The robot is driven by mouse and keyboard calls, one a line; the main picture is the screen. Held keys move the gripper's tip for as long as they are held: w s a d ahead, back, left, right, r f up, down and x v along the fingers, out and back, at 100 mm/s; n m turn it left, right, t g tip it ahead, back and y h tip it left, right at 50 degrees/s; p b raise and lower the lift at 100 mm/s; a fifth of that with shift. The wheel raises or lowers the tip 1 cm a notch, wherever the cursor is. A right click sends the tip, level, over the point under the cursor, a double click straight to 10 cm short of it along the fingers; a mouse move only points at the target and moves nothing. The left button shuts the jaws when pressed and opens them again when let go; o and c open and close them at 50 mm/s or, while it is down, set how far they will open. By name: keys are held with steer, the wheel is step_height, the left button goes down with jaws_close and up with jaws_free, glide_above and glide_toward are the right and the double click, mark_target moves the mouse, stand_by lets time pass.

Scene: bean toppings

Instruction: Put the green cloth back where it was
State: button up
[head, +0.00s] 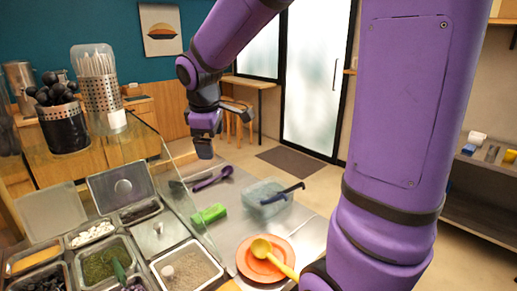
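A small bright green item (209,215), which looks like the folded green cloth, lies on the metal counter (232,227) between the topping pans and the clear container. My gripper (206,148) hangs in the air above and behind it, apart from it. No cloth shows in the gripper. The fingers are dark and seen at a slant, so I cannot tell whether they are open or shut.
A clear container (264,200) with a dark-handled utensil stands right of the green item. Orange plates (262,261) with a yellow ladle (272,251) sit in front. A purple ladle (212,178) lies behind. Topping pans (105,262) and a glass guard fill the left.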

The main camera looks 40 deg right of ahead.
steer(key=s+a+r+m+t+y, duration=0.1)
steer(key=s+m, duration=0.3)
steer(key=s, duration=0.6)
steer(key=s+a+r+m+t+y, duration=0.1)
steer(key=s+r+m, duration=0.3)
steer(key=s, duration=0.7)
steer(key=shift+a+r+t, duration=0.2)
steer(key=shift+a+t, duration=0.2)
steer(key=shift+a, duration=0.3)
steer(key=shift+s, duration=0.1)
